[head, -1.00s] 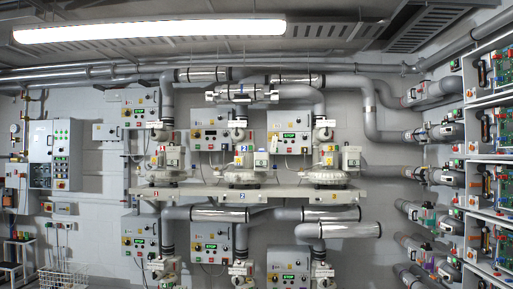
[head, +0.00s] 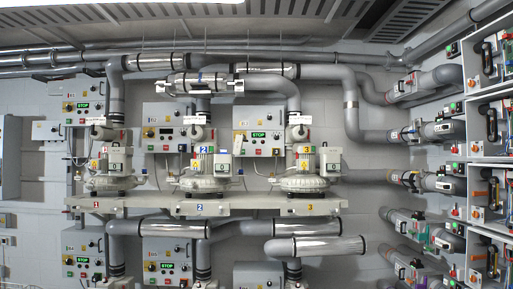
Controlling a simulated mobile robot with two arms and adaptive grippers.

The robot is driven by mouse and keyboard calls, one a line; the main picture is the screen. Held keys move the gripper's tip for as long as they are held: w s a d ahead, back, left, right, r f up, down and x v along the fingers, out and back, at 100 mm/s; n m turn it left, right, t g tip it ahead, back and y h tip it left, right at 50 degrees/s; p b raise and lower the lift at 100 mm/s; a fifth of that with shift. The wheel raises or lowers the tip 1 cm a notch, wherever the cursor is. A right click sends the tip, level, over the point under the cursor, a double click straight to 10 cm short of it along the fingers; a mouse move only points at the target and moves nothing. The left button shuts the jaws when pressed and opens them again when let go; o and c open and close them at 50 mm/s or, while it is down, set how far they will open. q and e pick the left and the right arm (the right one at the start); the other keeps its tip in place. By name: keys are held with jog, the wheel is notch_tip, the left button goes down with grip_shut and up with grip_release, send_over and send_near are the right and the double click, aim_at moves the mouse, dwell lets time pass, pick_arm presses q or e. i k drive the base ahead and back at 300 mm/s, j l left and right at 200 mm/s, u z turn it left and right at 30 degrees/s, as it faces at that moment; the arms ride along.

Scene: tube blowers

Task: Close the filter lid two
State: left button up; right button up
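Three grey blower units stand on a long shelf (head: 140,203) with plates numbered 1, 2 and 3. The middle blower (head: 203,181) carries a blue 2 label. A vertical grey pipe rises from it to a horizontal shiny cylinder (head: 205,85). Other shiny cylinders sit on the pipes above and below the shelf. I cannot tell which part is filter lid two, or whether it is open. Neither of my grippers is in view.
The floor is out of view.

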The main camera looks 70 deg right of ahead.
aim_at(239, 139)
jog(key=l+z, duration=0.2)
jog(key=l, duration=0.5)
jog(key=l+z, duration=0.15)
jog(key=l, duration=0.5)
jog(key=i+l+z, duration=0.2)
jog(key=l, duration=0.5)
jog(key=l+z, duration=0.2)
jog(key=z, duration=0.25)
jog(key=l+z, duration=0.25)
jog(key=z, duration=0.2)
jog(key=i+l+z, duration=0.1)
jog(key=z, duration=0.3)
jog(key=i+l+z, duration=0.1)
jog(key=i+l, duration=0.2)
jog(key=i+l+u, duration=0.7)
jog(key=i+l, duration=0.25)
